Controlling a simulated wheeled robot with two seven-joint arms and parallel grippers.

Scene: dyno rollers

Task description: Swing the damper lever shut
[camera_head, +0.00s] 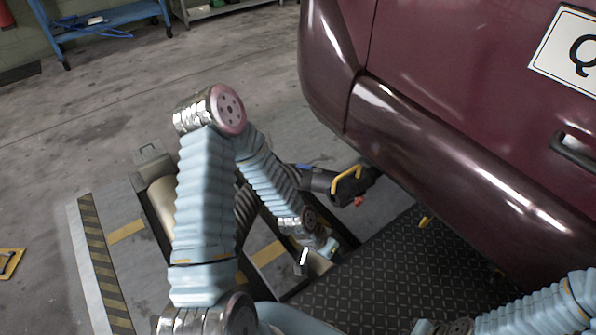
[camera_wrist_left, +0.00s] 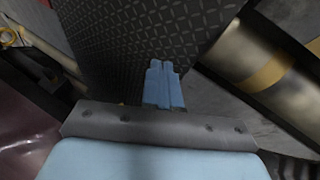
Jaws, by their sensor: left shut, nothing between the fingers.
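A dark exhaust nozzle (camera_head: 350,186) on a ribbed hose lies beside the car's rear. A yellow bent handle (camera_head: 345,178) stands on it and a small red part (camera_head: 358,202) shows below. I cannot tell for sure which of these is the damper lever. My left gripper (camera_head: 328,246) is low over the dark plate's edge, below and apart from the nozzle. In the left wrist view its blue fingers (camera_wrist_left: 163,84) are together and empty, over the treadplate. A yellow piece (camera_wrist_left: 9,36) shows at that view's upper left. My right gripper is out of view.
The maroon car (camera_head: 440,130) fills the upper right, close over the treadplate (camera_head: 370,280). Metal rollers (camera_head: 157,190) lie to the left, by a striped floor edge (camera_head: 105,265). A blue cart (camera_head: 100,22) stands far off. The floor at left is mostly clear.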

